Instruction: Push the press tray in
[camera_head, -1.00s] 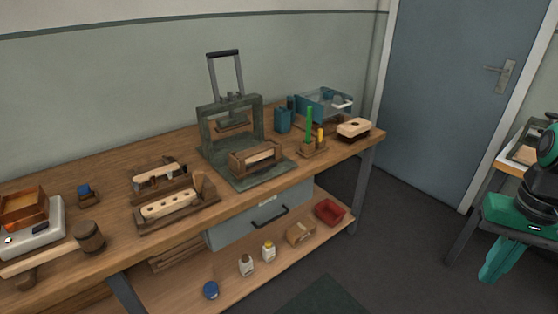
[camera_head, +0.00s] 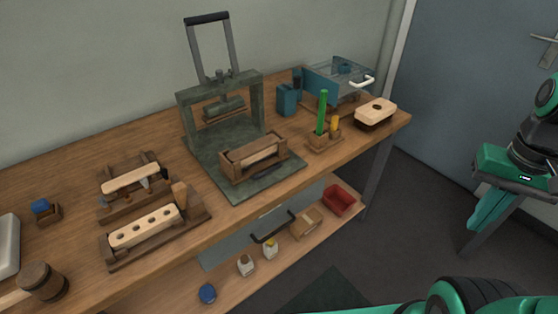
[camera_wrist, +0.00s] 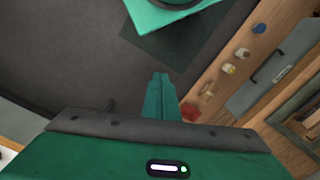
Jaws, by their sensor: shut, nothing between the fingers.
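The press (camera_head: 222,108) is a dark green-grey frame with an upright lever handle (camera_head: 210,50), standing on the workbench. The press tray (camera_head: 254,158), a brown wooden box holding a pale wooden block, sits on the front part of the press base plate (camera_head: 208,160). It is out in front of the press frame, not under its ram. My gripper (camera_head: 474,225) is at the right, off the bench and well apart from the tray, pointing down. Its green fingers (camera_wrist: 160,78) are closed together and empty in the wrist view, above the floor.
Wooden jigs (camera_head: 150,230) stand left of the press. A holder with green and yellow sticks (camera_head: 324,140), a brush block (camera_head: 375,112) and a clear blue-sided box (camera_head: 340,82) stand to its right. The lower shelf holds bottles and a red bin (camera_head: 340,200). Floor in front is open.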

